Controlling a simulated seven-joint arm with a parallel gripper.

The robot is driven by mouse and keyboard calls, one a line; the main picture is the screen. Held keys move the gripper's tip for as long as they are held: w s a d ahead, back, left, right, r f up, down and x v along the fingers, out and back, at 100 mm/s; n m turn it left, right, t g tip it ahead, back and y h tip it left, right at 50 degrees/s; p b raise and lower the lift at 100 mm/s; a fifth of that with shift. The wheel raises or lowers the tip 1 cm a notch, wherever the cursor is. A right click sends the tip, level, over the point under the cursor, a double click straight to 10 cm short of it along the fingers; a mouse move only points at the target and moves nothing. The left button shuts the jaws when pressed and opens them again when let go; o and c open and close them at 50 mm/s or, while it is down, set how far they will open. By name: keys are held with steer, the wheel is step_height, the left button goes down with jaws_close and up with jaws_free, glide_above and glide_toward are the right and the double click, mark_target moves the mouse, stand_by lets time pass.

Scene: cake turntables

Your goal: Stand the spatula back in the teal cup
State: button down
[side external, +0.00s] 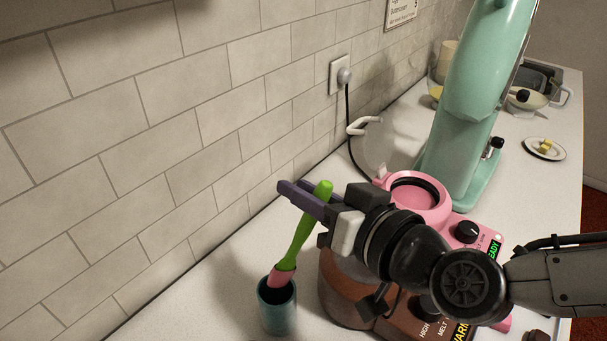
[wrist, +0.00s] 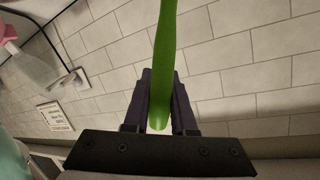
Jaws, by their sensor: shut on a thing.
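The spatula (side external: 302,234) has a green handle and a pink head. It is held slightly tilted, with its head down, at the mouth of the teal cup (side external: 278,314). The head's lower end overlaps the cup's opening in the side view; I cannot tell how deep it sits. My gripper (side external: 306,196) is shut on the upper part of the green handle, above the cup. In the wrist view the green handle (wrist: 165,60) runs between the two dark fingers (wrist: 160,100). The cup is not seen in the wrist view.
A pink and brown machine (side external: 345,292) with a knob and lit labels stands close to the right of the cup. A mint stand mixer (side external: 470,100) is behind it. The tiled wall (side external: 150,150) runs along the left. Bare counter (side external: 200,300) lies left of the cup.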

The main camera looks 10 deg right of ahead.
step_height(320, 180, down, 7)
stand_by(0.7)
steer(key=c, duration=0.7)
jaws_free()
steer(key=shift+o, duration=0.2)
steer(key=s+r, duration=0.1)
steer(key=r, duration=0.1)
steer(key=d+r, duration=0.1)
steer(key=r, duration=0.1)
steer(key=s+r, duration=0.1)
steer(key=r, duration=0.1)
steer(key=shift+s+d+r, duration=0.15)
steer(key=shift+s+d, duration=0.1)
steer(key=shift+s, duration=0.05)
steer(key=shift+r, duration=0.7)
